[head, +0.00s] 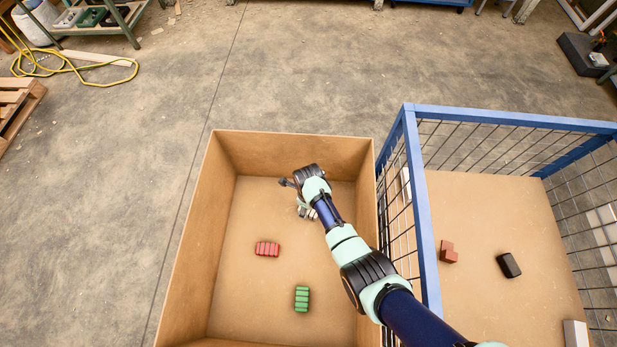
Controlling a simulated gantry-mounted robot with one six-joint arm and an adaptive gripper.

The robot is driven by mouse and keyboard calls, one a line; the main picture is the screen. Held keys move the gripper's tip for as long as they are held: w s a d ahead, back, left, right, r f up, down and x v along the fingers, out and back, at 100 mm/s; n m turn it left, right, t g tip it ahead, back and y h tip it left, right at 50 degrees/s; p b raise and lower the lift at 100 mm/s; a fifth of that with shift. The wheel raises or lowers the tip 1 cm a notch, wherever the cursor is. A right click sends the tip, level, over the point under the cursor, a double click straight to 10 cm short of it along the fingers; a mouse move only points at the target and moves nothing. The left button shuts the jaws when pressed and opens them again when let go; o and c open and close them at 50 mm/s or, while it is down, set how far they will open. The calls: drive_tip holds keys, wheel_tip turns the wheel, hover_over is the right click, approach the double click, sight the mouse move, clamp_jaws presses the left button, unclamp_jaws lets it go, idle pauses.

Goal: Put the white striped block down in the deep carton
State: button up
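The deep carton (197,235) is a tall brown open box in the middle of the head view. My arm reaches into it from the lower right. My gripper (302,200) is over or inside the far half of the carton, largely hidden under my own wrist. A pale, striped piece, seemingly the white striped block (306,212), shows just below the wrist, partly covered by my arm. I cannot tell whether the fingers are closed on it, or whether it touches the carton floor.
A red striped block (267,249) and a green striped block (302,298) lie apart on the carton floor. A blue-framed mesh cage (424,215) stands close on the right, with a reddish-brown block (448,252), a black block (508,265) and white pieces. The carton's left floor is clear.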

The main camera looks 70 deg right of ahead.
wheel_tip(320, 180, up, 9)
drive_tip(key=p, duration=0.3)
drive_tip(key=shift+f, duration=0.15)
drive_tip(key=w+a+r+n+t+h, duration=0.3)
drive_tip(key=w+a+r+n+t, duration=0.3)
drive_tip(key=w+a+r+n, duration=1.1)
drive_tip(key=s+a+r+n+t+y, duration=0.35)
drive_tip(key=a+r+n+t, duration=0.35)
drive_tip(key=a+r+n, duration=1.25)
wheel_tip(320, 180, up, 40)
drive_tip(key=d+n+p, duration=0.1)
drive_tip(key=d+p, duration=0.1)
drive_tip(key=p, duration=3.7)
drive_tip(key=shift+f, duration=0.2)
drive_tip(key=shift+n+h, duration=0.25)
